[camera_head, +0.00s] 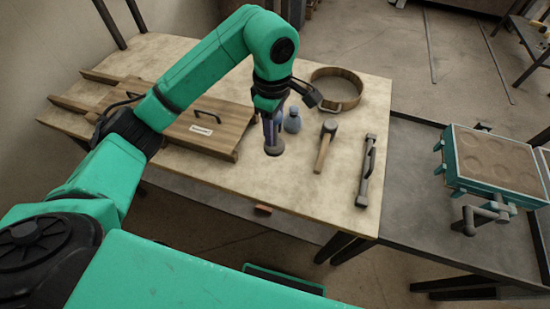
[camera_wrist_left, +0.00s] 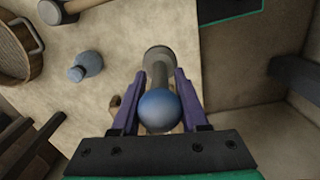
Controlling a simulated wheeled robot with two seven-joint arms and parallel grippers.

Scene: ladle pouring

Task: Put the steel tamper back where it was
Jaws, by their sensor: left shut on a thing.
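The steel tamper has a grey shaft, a round foot (camera_head: 274,149) and a blue ball knob (camera_wrist_left: 160,110). My left gripper (camera_head: 271,122) is shut on its shaft, just below the knob; its purple fingers (camera_wrist_left: 158,103) show on both sides in the left wrist view. The tamper is upright over the pale worktable (camera_head: 240,190), in front of a small blue-grey bottle (camera_head: 293,121). I cannot tell whether its foot touches the table. My right gripper is not in view.
A round sieve (camera_head: 338,108) is behind, and a mallet (camera_head: 322,150) and a handled metal tool (camera_head: 366,175) are to the right. A dark table (camera_head: 410,190) adjoins; a teal mould (camera_head: 490,160) is farther right.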

